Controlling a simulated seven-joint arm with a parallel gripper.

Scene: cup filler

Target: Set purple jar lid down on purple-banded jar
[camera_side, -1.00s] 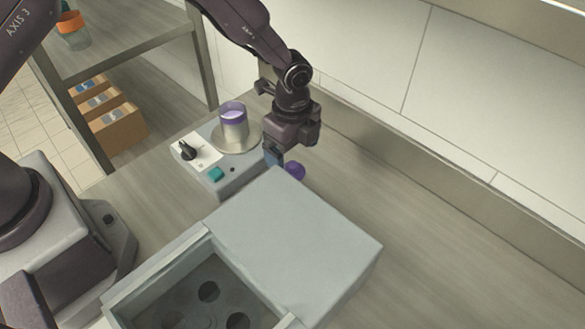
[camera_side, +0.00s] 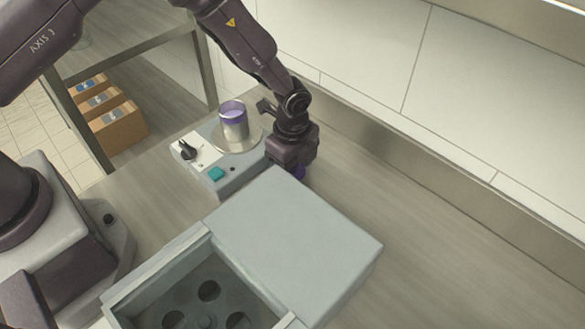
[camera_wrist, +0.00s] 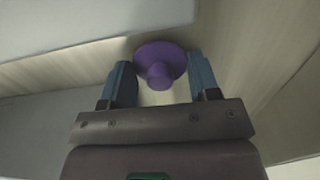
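The purple jar lid (camera_wrist: 165,56) lies with its knob facing the camera in the wrist view. My gripper (camera_wrist: 159,68) is open, with a blue finger on each side of the lid's knob and a gap at both sides. In the side view my fingertips are hidden. The purple-banded jar (camera_side: 234,128) stands upright on a round metal plate (camera_side: 239,148), left of my gripper.
The plate belongs to a grey device (camera_side: 222,182) with a black knob and teal button. A grey box (camera_side: 290,235) with an open, holed compartment (camera_side: 180,285) stands in front. A wall bounds the back. The counter (camera_side: 430,250) at right is clear. Shelved cartons (camera_side: 110,105) stand at left.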

